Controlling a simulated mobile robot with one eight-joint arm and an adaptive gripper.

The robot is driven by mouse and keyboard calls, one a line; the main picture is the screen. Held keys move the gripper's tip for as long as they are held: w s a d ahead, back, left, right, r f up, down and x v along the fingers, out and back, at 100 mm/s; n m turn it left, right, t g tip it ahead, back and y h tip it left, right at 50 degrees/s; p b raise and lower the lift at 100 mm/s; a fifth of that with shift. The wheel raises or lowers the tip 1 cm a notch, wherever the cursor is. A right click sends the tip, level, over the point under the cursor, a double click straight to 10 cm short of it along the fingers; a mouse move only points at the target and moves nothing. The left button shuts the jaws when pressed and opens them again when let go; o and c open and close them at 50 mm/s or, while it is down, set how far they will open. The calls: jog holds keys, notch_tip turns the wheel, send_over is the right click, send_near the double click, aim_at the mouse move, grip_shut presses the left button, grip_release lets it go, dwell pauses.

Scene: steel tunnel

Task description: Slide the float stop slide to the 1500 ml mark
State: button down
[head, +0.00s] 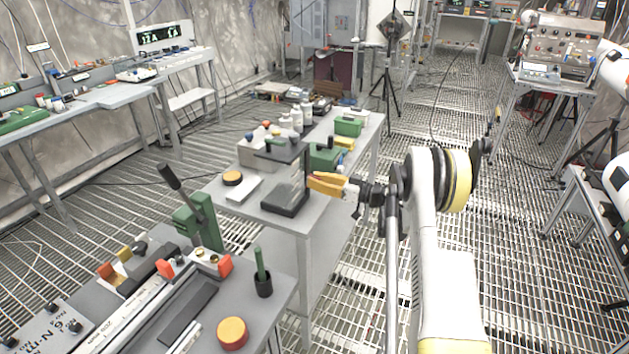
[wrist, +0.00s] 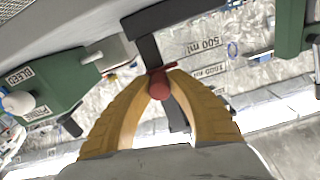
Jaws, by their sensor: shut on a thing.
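My gripper (head: 328,183) reaches from the right to a dark upright frame (head: 305,178) on the middle bench. In the wrist view my yellow fingers (wrist: 160,84) are shut on a small red knob (wrist: 159,90), which I take to be the float stop slide's. The knob is at a dark bar (wrist: 147,52). Behind it is a clear scale with a "500 ml" marking (wrist: 203,47), whose start may be covered, and a second, blurred marking (wrist: 208,70). I cannot tell which mark the slide is level with. The knob is hidden in the head view.
A green block (wrist: 55,88) labelled BLEED, with a white ball knob (wrist: 18,103), is left of my fingers; another green part (wrist: 290,28) is at right. Green boxes (head: 348,126) and bottles (head: 297,118) stand farther back on the bench. The grating floor right of it is open.

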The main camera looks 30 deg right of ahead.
aim_at(308, 157)
notch_tip(308, 157, up, 8)
jog(key=p, duration=0.3)
jog(key=shift+r, duration=0.1)
jog(key=c, duration=1.2)
grip_release()
jog(key=shift+a, duration=0.1)
jog(key=v, duration=1.2)
